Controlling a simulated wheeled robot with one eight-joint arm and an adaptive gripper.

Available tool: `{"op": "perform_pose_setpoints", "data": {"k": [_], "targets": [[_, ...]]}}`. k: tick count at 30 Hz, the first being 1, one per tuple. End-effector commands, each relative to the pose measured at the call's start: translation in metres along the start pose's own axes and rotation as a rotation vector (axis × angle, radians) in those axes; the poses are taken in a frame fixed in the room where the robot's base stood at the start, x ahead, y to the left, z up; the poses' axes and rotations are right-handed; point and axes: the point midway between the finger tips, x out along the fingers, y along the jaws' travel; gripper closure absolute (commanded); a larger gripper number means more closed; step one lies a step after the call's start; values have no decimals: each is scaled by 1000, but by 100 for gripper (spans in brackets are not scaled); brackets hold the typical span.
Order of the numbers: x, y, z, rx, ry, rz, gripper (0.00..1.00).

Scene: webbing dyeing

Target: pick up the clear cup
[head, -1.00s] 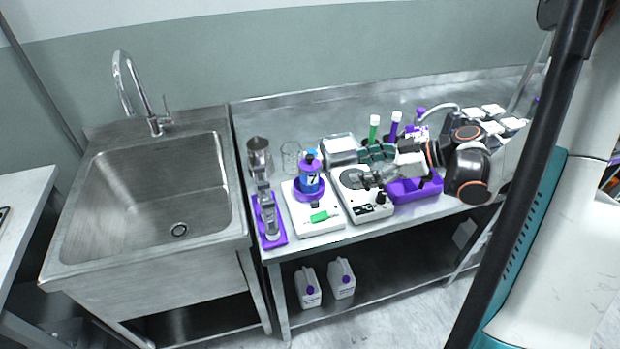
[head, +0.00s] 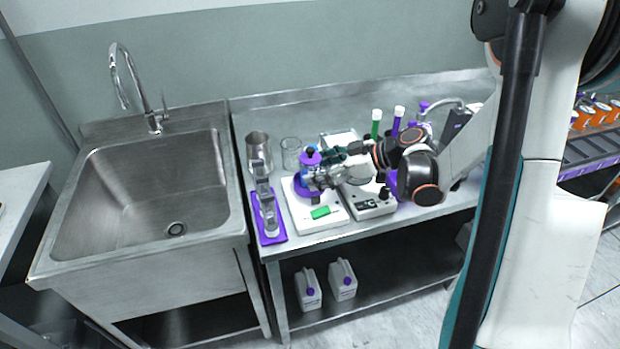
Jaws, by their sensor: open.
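The clear cup (head: 291,153) is a see-through glass vessel standing upright on the steel bench, towards the back, right of a metal jug. My gripper (head: 314,178) is open, in front and to the right of the cup, and apart from it in the picture. It overlaps the blue bottle with a purple base (head: 307,192), hiding much of it. I cannot tell whether the gripper touches that bottle.
The metal jug (head: 258,148) stands left of the cup. A purple tray (head: 271,236) with a clear-and-grey device lies at the bench's front left. White instruments (head: 318,221) stand in front. A deep sink (head: 140,200) is on the left. Bench behind the cup is bare.

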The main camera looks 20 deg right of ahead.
Motion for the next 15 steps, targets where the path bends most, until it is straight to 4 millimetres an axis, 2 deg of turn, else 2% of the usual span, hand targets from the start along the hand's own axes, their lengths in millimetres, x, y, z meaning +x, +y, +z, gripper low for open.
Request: {"op": "perform_pose_setpoints", "data": {"k": [2, 8, 15], "targets": [[8, 0, 1, 0, 0, -1, 29], [8, 0, 0, 1, 0, 0, 29], [7, 0, 0, 1, 0, 0, 81]]}}
